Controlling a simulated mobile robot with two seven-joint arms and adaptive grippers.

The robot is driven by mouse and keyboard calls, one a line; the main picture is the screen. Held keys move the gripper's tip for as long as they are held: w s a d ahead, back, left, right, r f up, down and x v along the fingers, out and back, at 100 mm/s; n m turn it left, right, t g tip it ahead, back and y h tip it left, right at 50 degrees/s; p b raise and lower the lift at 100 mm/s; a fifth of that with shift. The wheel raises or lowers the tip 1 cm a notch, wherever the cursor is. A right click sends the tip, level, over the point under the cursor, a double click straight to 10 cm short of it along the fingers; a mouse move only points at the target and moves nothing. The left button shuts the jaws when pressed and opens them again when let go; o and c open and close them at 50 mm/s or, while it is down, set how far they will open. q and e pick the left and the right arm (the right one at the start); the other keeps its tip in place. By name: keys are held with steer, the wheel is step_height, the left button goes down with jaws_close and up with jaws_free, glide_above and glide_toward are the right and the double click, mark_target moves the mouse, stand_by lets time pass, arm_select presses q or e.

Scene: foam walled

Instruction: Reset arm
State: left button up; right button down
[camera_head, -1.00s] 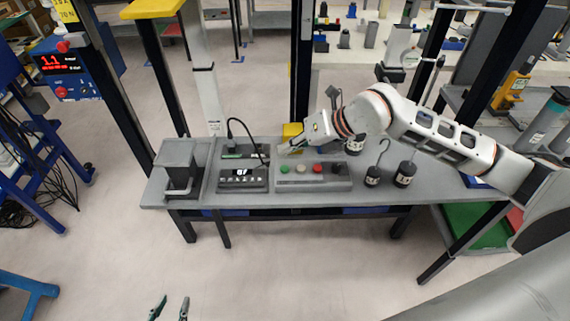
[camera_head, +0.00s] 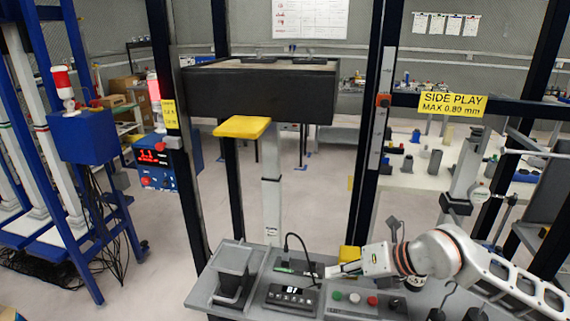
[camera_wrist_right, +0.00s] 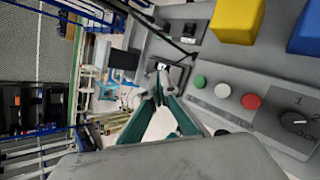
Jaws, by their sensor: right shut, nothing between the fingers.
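My right arm comes in from the right in the head view. Its gripper (camera_head: 333,271) is over the back of the workbench, close behind a grey button panel (camera_head: 345,309). In the right wrist view its teal fingers (camera_wrist_right: 160,78) come together at the tips, shut with nothing held. Whether the fingertips touch anything cannot be told. My left gripper is not in view.
A display box (camera_head: 291,297) with a cable and a grey fixture (camera_head: 234,272) stand left of the gripper. A yellow block (camera_head: 349,254) is close behind it. Dark weights stand under my right arm. Black posts and a yellow pad (camera_head: 242,127) rise behind the bench.

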steer(key=s+a+r+y, duration=0.4)
steer(key=a, duration=0.4)
step_height(320, 180, up, 14)
steer(key=s+m+t+y, duration=0.1)
steer(key=m+t+y, duration=0.45)
steer(key=t, duration=0.25)
steer(key=w+d+f+m+t+h, duration=0.1)
steer(key=d+m+t+h, duration=0.3)
steer(key=d+m+h, duration=0.35)
steer(key=w+d+f+m+t+h, duration=0.2)
steer(key=d+m+t+h, duration=0.2)
steer(key=d+m+h, duration=0.4)
steer(key=s+d+f+m+g+h, duration=0.4)
steer(key=s+d+f+g, duration=0.15)
steer(key=f, duration=0.35)
steer(key=s+d+f+m+g+h, duration=0.3)
steer(key=s+d+f+m+g, duration=0.15)
steer(key=d+f, duration=0.4)
steer(key=s+f+g, duration=0.4)
steer(key=s+f, duration=0.6)
steer(key=w+a+f+m+t+y, duration=0.1)
steer(key=a+f+m+t+y, duration=0.2)
steer(key=a+f+y, duration=0.4)
steer(key=a+f, duration=0.7)
steer(key=a, duration=0.2)
steer(key=shift+w+a+y, duration=0.25)
steer(key=shift+y, duration=0.15)
